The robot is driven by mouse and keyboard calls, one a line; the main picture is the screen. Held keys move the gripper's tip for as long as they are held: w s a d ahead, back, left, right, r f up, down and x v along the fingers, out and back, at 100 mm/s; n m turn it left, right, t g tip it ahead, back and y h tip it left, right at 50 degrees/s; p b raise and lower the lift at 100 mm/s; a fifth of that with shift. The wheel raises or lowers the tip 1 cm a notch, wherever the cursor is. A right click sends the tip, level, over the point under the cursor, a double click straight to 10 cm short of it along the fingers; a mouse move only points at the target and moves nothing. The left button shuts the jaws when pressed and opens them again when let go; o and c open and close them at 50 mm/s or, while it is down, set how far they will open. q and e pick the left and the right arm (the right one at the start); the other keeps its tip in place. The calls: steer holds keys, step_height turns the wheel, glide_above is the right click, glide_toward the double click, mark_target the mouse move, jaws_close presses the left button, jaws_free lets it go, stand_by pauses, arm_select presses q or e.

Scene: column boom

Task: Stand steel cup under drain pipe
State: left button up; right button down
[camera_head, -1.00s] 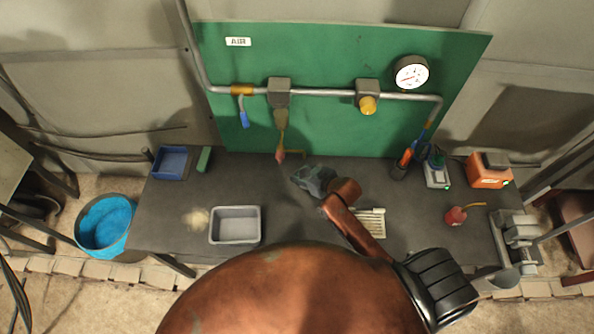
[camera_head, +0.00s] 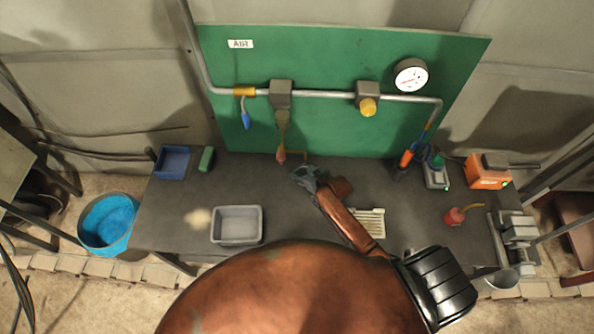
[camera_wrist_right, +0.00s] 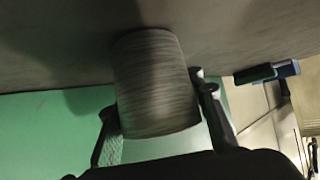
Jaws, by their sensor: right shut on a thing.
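My right gripper (camera_head: 303,173) is over the bench just right of and below the hanging filter, seen from above in the head view. In the right wrist view its two fingers (camera_wrist_right: 155,115) are shut on the steel cup (camera_wrist_right: 155,80), a grey brushed cylinder. That view has the bench at the top and the green board below. I cannot tell whether the cup touches the bench. In the head view the gripper largely hides the cup. My left gripper is not in view.
The dark bench (camera_head: 330,225) carries a grey tray (camera_head: 237,226), a blue bin (camera_head: 172,161), a white slatted plate (camera_head: 371,222), a red oil can (camera_head: 454,216) and an orange box (camera_head: 487,172). The green board (camera_head: 330,60) stands behind.

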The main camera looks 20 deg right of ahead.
steer(key=shift+f, duration=0.1)
steer(key=c, duration=1.2)
jaws_free()
steer(key=shift+c, duration=0.2)
steer(key=v, duration=1.2)
steer(key=shift+b, duration=0.35)
